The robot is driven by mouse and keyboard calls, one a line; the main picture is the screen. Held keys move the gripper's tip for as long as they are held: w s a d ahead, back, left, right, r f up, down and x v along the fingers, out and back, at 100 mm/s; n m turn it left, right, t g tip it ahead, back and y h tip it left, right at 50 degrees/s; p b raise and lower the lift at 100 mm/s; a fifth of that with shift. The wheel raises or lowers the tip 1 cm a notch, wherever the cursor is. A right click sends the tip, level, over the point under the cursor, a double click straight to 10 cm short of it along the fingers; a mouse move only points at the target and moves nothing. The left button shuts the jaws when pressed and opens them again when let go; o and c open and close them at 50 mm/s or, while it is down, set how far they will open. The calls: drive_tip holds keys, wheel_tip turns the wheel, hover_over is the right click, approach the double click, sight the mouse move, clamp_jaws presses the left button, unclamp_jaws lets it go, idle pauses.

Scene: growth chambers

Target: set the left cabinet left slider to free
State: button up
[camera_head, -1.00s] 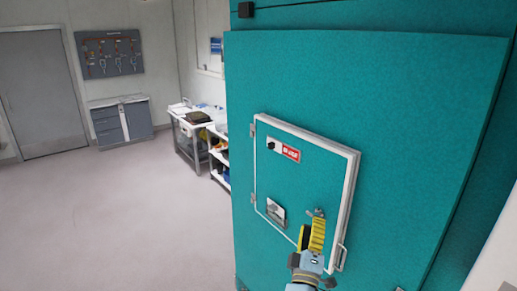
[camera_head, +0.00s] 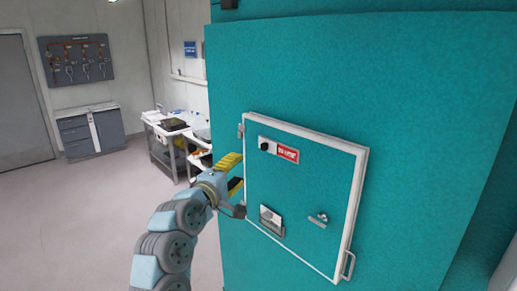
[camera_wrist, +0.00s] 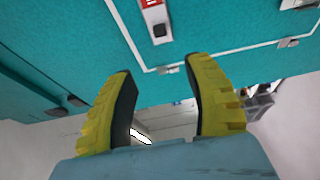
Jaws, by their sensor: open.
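A slider plate (camera_head: 278,149) sits at the upper left of the small framed door on the teal cabinet. Its black knob (camera_head: 264,146) is at the left end, and a red label (camera_head: 288,154) with white lettering too small to read shows beside it. The knob also shows at the top of the wrist view (camera_wrist: 160,30). My gripper (camera_head: 236,173) is open and empty, left of the door's hinge side and lower left of the slider, apart from it. In the wrist view its two yellow fingers (camera_wrist: 160,65) are spread below the knob.
The framed door (camera_head: 310,210) also carries a small hatch (camera_head: 271,219), a turn latch (camera_head: 318,219) and a handle (camera_head: 348,266) at lower right. A bench (camera_head: 170,140) with items stands behind to the left. The floor at left is clear.

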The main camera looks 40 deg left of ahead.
drive_tip(key=w, duration=0.1)
drive_tip(key=p, duration=0.2)
approach(262, 149)
drive_tip(key=w, duration=0.3)
drive_tip(key=shift+a+r+x, duration=0.1)
drive_tip(key=shift+r+x, duration=0.05)
drive_tip(key=shift+x, duration=1.05)
drive_tip(key=shift+a+r+x, duration=0.1)
drive_tip(key=shift+r+x, duration=0.05)
drive_tip(key=shift+x, duration=2.4)
drive_tip(key=shift+w+a+f, duration=0.1)
drive_tip(key=shift+w+f, duration=0.05)
drive_tip(key=shift+p, duration=0.3)
clamp_jaws()
